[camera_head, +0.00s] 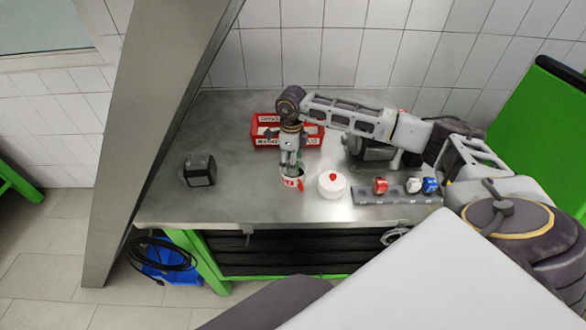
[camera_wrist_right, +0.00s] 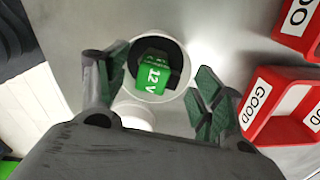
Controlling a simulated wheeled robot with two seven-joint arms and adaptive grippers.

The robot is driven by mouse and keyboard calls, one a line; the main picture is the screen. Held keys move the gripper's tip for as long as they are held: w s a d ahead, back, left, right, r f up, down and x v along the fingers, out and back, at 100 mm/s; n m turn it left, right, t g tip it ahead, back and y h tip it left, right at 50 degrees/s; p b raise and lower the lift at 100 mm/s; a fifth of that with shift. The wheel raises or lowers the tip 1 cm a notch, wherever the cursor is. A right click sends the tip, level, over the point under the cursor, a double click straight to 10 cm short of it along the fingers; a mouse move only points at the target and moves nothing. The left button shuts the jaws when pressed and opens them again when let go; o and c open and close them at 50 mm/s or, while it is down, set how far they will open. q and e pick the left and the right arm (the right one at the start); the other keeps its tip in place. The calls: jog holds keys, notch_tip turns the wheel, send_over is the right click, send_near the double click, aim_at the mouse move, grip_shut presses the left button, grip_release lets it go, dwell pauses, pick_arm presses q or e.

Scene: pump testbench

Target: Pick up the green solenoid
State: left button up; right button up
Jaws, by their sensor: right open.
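The green solenoid (camera_wrist_right: 152,76), marked "12 V", sits in a round, light-rimmed cup with a dark inside in the right wrist view. My right gripper (camera_head: 291,164) points down over the cup. In the wrist view its two fingers (camera_wrist_right: 162,72) are apart on either side of the solenoid, with a gap around it. I cannot tell the exact height. My left gripper is not in view.
A grey rack (camera_head: 397,198) holds red, white and blue parts. Red bins (camera_head: 260,142) stand behind, one marked "GOOD" in the wrist view (camera_wrist_right: 270,128). A black box (camera_head: 199,169) sits left; bench between is clear.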

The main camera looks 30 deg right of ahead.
jog(key=shift+f, duration=0.2)
dwell(0.3)
jog(key=c, duration=0.9)
